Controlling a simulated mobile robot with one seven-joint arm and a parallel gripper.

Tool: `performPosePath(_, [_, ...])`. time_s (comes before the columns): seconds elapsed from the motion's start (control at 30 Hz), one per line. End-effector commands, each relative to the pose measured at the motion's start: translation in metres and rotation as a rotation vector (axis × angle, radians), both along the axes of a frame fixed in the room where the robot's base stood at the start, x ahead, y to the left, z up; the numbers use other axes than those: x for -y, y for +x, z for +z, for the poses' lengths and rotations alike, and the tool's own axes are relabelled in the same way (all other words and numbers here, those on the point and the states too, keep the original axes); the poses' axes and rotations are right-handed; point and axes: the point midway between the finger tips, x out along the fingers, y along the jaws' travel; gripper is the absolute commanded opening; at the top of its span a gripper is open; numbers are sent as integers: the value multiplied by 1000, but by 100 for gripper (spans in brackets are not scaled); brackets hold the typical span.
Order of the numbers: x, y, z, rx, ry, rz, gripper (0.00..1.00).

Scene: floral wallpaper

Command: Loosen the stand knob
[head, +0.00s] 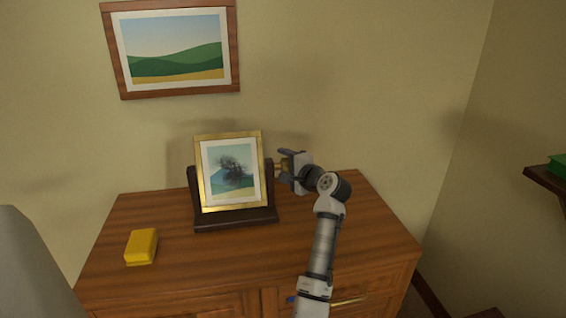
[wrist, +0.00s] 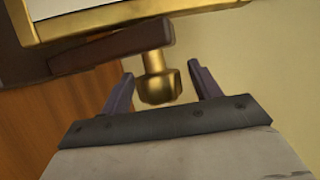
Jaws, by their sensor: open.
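The stand knob (wrist: 160,82) is a brass-coloured knob on the side of the dark stand. In the wrist view it lies between the two fingers of my gripper (wrist: 161,78), with a gap on each side. The fingers are open and do not visibly touch it. In the head view my gripper (head: 283,165) is at the right side of the stand and mostly hides the knob. The dark stand (head: 237,222) stands on the cabinet top and holds a gold-framed tree picture (head: 231,172), leaning back slightly.
A yellow block (head: 141,246) lies at the left on the wooden cabinet (head: 330,240). A framed landscape (head: 172,48) hangs on the wall above. A dark shelf (head: 546,180) with a green object (head: 558,165) is at the far right. The cabinet top in front of the stand is clear.

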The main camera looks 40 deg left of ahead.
Motion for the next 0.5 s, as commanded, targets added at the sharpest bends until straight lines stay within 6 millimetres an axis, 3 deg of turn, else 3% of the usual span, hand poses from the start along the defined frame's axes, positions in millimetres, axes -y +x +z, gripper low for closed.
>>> performPosePath(0.13, [-10,2,-2,0,-1,0,63])
performPosePath(0.43, [-11,3,-3,1,-1,0,63])
performPosePath(0.5, [-11,3,-3,0,-1,0,55])
